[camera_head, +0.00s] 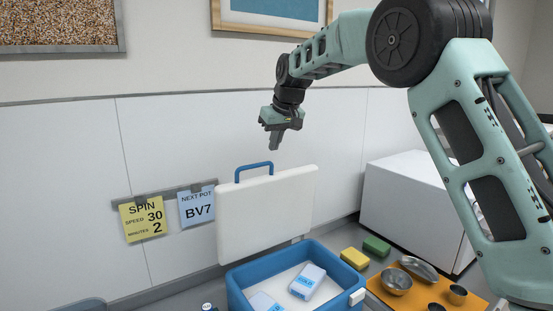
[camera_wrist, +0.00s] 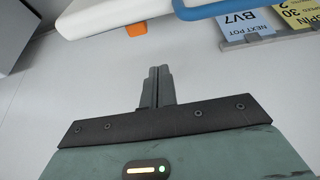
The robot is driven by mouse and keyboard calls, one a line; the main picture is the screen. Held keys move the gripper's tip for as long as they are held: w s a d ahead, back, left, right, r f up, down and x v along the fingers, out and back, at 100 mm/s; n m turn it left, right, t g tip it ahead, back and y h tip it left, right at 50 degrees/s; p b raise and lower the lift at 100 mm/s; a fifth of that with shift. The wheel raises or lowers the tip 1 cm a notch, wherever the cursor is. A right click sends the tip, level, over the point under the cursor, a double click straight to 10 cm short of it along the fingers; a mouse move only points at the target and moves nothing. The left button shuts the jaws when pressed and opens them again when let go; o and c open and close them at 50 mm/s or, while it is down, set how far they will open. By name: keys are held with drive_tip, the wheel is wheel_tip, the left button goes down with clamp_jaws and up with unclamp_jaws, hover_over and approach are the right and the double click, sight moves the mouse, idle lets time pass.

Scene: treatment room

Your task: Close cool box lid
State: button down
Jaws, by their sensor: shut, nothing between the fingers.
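The cool box (camera_head: 243,287) is a blue bin with a white inside, at the bottom middle of the head view. Its white lid (camera_head: 268,215) stands upright and open at the box's back edge, with a blue handle (camera_head: 254,169) on its top edge. My gripper (camera_head: 274,143) is shut and empty, above the lid and a little right of the handle, apart from both. In the wrist view my shut fingers (camera_wrist: 159,76) point toward the lid's white edge (camera_wrist: 110,14), and the blue handle (camera_wrist: 215,7) shows at the top. An orange piece (camera_wrist: 137,29) juts from beside the lid.
White-and-blue packs (camera_head: 307,281) lie in the box. Right of it are a yellow sponge (camera_head: 354,258), a green sponge (camera_head: 376,245), an orange mat (camera_head: 381,291) with metal bowls (camera_head: 396,281), and a white appliance (camera_head: 410,205). The wall behind carries note cards (camera_head: 143,219).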

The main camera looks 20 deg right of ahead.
drive_tip(key=f+p, duration=0.1)
drive_tip(key=s+f+p, duration=0.1)
drive_tip(key=f, duration=0.1)
drive_tip(key=f+p, duration=0.1)
drive_tip(key=f, duration=0.1)
drive_tip(key=shift+s+d+f+p, duration=0.1)
drive_tip(key=shift+s+f+p, duration=0.15)
drive_tip(key=shift+p, duration=0.1)
drive_tip(key=shift+f+b, duration=0.15)
drive_tip(key=shift+b, duration=0.15)
